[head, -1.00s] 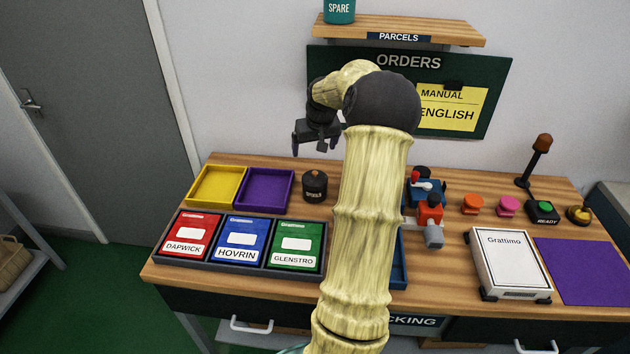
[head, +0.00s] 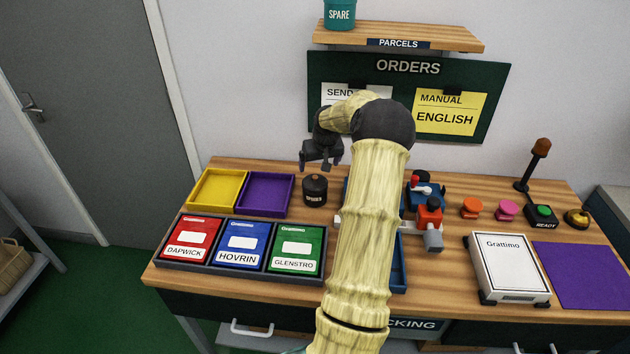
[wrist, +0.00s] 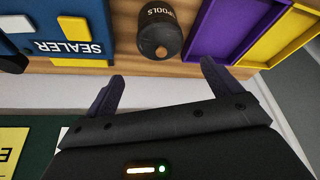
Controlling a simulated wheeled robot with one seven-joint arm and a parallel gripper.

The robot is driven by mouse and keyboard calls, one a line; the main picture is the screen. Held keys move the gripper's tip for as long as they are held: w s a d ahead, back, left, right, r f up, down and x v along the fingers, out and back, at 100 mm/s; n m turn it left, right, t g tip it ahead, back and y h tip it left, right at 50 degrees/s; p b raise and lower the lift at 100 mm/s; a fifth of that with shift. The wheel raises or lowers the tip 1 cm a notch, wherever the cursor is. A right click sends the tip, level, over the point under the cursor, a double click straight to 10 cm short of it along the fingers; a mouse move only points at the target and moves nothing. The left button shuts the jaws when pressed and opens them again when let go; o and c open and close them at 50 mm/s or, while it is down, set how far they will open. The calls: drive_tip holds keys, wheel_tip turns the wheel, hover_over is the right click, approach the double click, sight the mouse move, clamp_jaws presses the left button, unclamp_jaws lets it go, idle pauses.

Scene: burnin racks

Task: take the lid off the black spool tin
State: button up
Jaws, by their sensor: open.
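The black spool tin (head: 315,192) stands upright on the bench, right of the purple tray, with its dark lid (head: 315,182) on top. In the wrist view the tin (wrist: 161,36) shows the word SPOOLS and a brownish knob (wrist: 161,51) on its lid. My gripper (head: 321,166) is open and empty, above and a little behind the tin. In the wrist view its two fingers (wrist: 160,85) are spread wide, and the tin lies beyond them, apart from both.
A purple tray (head: 287,209) and a yellow tray (head: 193,202) sit left of the tin. Red, blue and green packs lie in a dark rack (head: 240,269) in front. A blue sealer (wrist: 65,20) stands beside the tin. The orders board (head: 497,80) is behind.

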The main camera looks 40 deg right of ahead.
sight(315, 178)
drive_tip(key=shift+x, duration=2.05)
drive_tip(key=shift+w+f+p, duration=0.1)
drive_tip(key=shift+p, duration=0.2)
drive_tip(key=shift+p+x, duration=0.75)
drive_tip(key=shift+x, duration=1.75)
drive_tip(key=shift+w, duration=0.1)
